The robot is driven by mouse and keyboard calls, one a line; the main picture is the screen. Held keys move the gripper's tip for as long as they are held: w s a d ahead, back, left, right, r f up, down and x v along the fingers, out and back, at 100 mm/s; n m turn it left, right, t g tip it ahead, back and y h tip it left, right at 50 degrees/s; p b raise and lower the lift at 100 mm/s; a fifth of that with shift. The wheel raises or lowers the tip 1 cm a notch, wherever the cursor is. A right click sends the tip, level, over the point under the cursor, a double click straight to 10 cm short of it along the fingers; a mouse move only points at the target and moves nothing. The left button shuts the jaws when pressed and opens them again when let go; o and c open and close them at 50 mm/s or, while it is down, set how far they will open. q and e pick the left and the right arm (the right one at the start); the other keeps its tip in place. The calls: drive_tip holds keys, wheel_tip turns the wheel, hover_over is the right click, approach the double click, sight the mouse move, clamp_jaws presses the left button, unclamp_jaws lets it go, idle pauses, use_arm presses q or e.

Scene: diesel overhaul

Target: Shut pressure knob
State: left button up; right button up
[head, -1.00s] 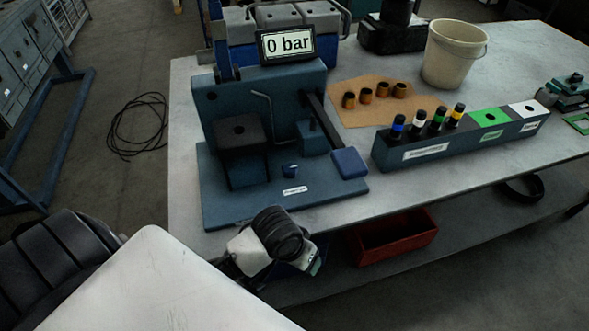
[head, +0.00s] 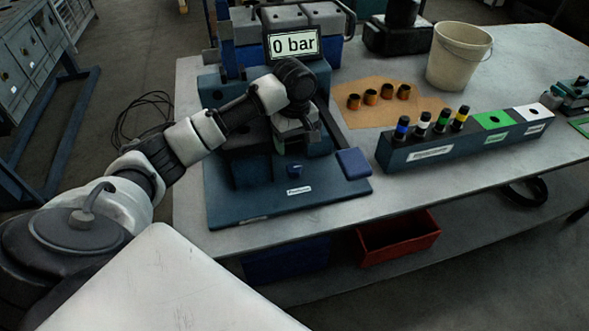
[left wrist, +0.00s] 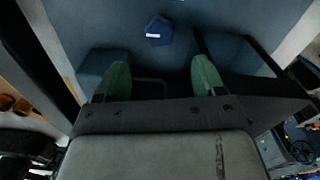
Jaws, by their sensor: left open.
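The pressure knob (head: 294,170) is a small dark blue knob on the blue base plate (head: 255,207) of the test stand, with a white label in front of it. In the left wrist view the knob (left wrist: 158,30) shows near the top centre, a white mark on it. My left gripper (head: 297,143) is above and behind the knob in the head view, pointing down beside the stand's blocks. In the left wrist view its green-padded fingers (left wrist: 161,76) are spread, with nothing between them. The knob lies beyond the fingertips, untouched. My right gripper is out of view.
The display (head: 293,44) reads 0 bar. A blue lever pad (head: 354,162) is right of the knob. Further right are a rack (head: 430,153) with several injectors, brown cardboard (head: 372,118) with copper-coloured sleeves, and a bucket (head: 458,58). The table front is clear.

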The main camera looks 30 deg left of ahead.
sight(294, 168)
use_arm(q)
wheel_tip(294, 168, down, 11)
drive_tip(key=shift+r+p, duration=0.15)
drive_tip(key=shift+p, duration=0.45)
drive_tip(key=c, duration=0.9)
drive_tip(key=m+p, duration=0.2)
drive_tip(key=p, duration=0.1)
drive_tip(key=shift+r, duration=0.25)
drive_tip(key=shift+m+p, duration=0.8)
drive_tip(key=shift+m, duration=0.3)
drive_tip(key=shift+f+m+p, duration=0.15)
drive_tip(key=shift+m+p, duration=0.35)
drive_tip(key=shift+m, duration=0.3)
drive_tip(key=o, duration=0.9)
